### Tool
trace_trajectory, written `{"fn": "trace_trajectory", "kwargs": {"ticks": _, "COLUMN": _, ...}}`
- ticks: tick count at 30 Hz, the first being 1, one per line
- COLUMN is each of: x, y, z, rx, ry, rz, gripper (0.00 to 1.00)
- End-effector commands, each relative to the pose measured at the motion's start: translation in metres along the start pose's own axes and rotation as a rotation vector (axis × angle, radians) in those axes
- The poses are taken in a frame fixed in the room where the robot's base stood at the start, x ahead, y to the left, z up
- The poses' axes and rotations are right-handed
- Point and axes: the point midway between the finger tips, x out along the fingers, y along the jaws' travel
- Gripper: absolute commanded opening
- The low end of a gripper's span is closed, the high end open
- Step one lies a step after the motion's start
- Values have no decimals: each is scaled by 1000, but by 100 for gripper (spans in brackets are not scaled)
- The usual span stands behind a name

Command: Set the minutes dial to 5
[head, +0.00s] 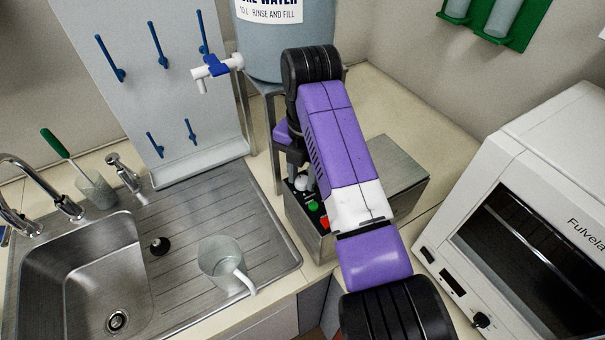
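A steel box (325,248) stands on the counter right of the sink. Its dark front panel carries a pale round knob (301,183), a green button (313,206) and a red button (324,222). No label or number is legible, so I cannot tell whether the knob is the minutes dial or where it points. My gripper (293,168) points down over the far left end of this panel, close to the pale knob. Whether it touches the knob is unclear. My arm hides part of the panel and box top. The fingers are too small and dark to tell open from shut.
A white Fulvela oven (507,165) with a black knob (481,320) stands at right. A water tank (287,45) with a tap (212,68) stands behind my arm. A jug (221,262) sits on the drainer, left of the box. Counter behind the box is clear.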

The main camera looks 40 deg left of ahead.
Motion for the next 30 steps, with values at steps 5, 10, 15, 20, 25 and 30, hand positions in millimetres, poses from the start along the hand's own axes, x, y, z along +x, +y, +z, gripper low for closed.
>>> {"fn": "trace_trajectory", "kwargs": {"ticks": 5, "x": 0, "y": 0, "z": 0, "rx": 0, "ry": 0, "rz": 0, "gripper": 0}}
{"fn": "trace_trajectory", "kwargs": {"ticks": 10, "x": -1, "y": 0, "z": 0, "rx": 8, "ry": -1, "rz": 1, "gripper": 0}}
{"fn": "trace_trajectory", "kwargs": {"ticks": 15, "x": -1, "y": 0, "z": 0, "rx": 54, "ry": -3, "rz": 1, "gripper": 0}}
{"fn": "trace_trajectory", "kwargs": {"ticks": 20, "x": -1, "y": 0, "z": 0, "rx": 145, "ry": -8, "rz": 1, "gripper": 0}}
{"fn": "trace_trajectory", "kwargs": {"ticks": 25, "x": -1, "y": 1, "z": 0, "rx": 288, "ry": -15, "rz": 1, "gripper": 0}}
{"fn": "trace_trajectory", "kwargs": {"ticks": 30, "x": -1, "y": 1, "z": -1, "rx": 449, "ry": -24, "rz": 1, "gripper": 0}}
